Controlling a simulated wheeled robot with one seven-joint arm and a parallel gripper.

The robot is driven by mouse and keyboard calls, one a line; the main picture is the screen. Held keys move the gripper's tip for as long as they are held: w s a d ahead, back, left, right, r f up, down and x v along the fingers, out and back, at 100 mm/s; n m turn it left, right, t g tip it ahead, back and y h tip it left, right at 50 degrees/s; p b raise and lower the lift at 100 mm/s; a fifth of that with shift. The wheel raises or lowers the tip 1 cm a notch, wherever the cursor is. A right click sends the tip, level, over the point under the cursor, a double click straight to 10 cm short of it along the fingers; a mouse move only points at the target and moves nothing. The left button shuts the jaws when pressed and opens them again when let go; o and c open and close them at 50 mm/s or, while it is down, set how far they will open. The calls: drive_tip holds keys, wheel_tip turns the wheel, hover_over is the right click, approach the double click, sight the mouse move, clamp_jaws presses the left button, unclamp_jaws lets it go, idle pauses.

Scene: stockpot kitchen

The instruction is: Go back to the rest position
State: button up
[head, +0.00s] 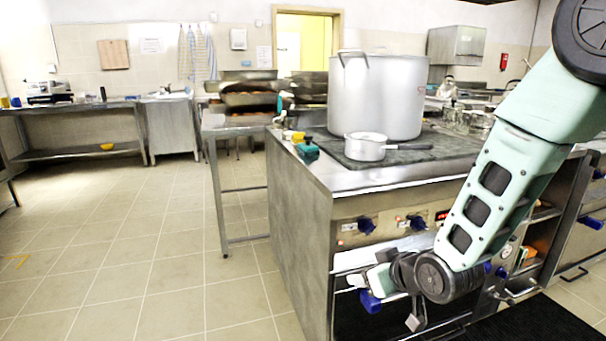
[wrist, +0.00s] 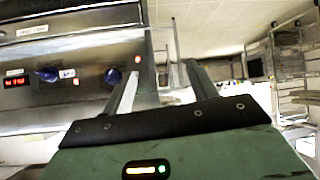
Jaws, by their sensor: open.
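My gripper (wrist: 160,90) is open and empty in the wrist view, its two fingers apart with the stove front and floor beyond them. In the head view my arm hangs down on the right, and its wrist end is low in front of the stove (head: 300,230). The fingers are hard to make out there. The stove's control panel with blue knobs also shows at the upper left of the wrist view (wrist: 100,45).
A large stockpot (head: 376,100) and a small saucepan (head: 366,147) stand on the stove top. A green object (head: 307,149) sits near its left corner. A metal table (head: 245,123) stands behind. The tiled floor (head: 130,240) at left is clear.

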drive_tip(key=s+r+n+g+h, duration=0.15)
drive_tip(key=s+r+g, duration=0.3)
drive_tip(key=s, duration=1.05)
drive_tip(key=s+r+g+h, duration=0.25)
drive_tip(key=s+g, duration=0.25)
drive_tip(key=s, duration=0.9)
wheel_tip(320, 180, up, 19)
drive_tip(key=s+p, duration=0.1)
drive_tip(key=p, duration=1.7)
drive_tip(key=shift+s+a, duration=0.15)
drive_tip(key=shift+s, duration=0.1)
